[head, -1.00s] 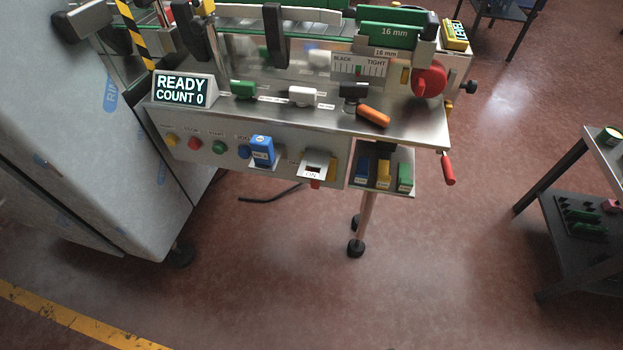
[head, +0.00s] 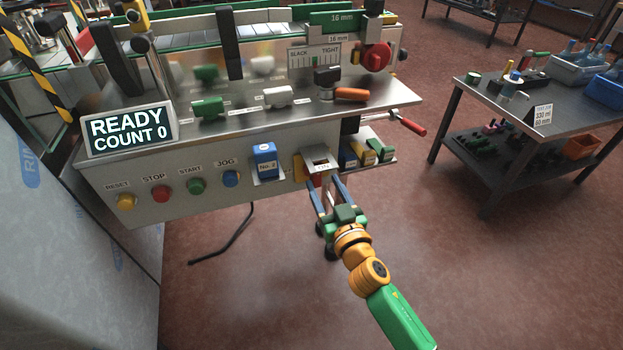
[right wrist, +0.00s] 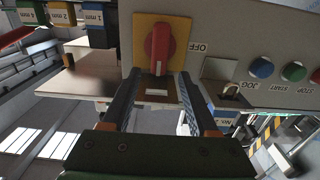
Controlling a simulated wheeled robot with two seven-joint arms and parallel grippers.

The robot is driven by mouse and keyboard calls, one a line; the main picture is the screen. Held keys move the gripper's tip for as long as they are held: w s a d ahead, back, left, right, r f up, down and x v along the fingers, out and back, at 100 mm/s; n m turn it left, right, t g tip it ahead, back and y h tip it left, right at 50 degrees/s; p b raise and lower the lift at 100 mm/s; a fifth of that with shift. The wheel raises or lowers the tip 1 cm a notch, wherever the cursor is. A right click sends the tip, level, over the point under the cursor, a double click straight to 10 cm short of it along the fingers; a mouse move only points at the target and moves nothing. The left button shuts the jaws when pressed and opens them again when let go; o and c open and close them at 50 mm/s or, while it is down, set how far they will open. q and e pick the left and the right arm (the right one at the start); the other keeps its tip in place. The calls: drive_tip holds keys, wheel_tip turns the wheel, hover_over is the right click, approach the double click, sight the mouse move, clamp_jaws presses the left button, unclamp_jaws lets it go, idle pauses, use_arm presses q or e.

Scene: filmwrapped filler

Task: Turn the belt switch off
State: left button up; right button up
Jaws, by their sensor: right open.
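The belt switch shows in the right wrist view as a red knob (right wrist: 160,46) on a yellow plate (right wrist: 181,32), with an OFF label (right wrist: 198,48) beside it. In the head view the red knob (head: 316,181) is partly hidden under a small metal cover (head: 317,161), near an ON label (head: 321,168). My right gripper (head: 325,184) is open and empty in front of the switch. In the right wrist view its fingers (right wrist: 160,78) lie either side of the knob's line, and contact cannot be told. My left gripper is not in view.
To the left on the panel are RESET (head: 125,202), STOP (head: 160,194), START (head: 196,186) and JOG (head: 230,179) buttons and a blue block (head: 265,158). A shelf with coloured blocks (head: 379,150) is close on the right. A display (head: 129,129) reads READY COUNT 0.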

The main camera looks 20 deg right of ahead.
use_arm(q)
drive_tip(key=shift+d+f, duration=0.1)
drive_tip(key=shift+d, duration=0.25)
use_arm(e)
drive_tip(key=w, duration=0.5)
drive_tip(key=shift+c, duration=0.2)
drive_tip(key=shift+f, duration=0.1)
clamp_jaws()
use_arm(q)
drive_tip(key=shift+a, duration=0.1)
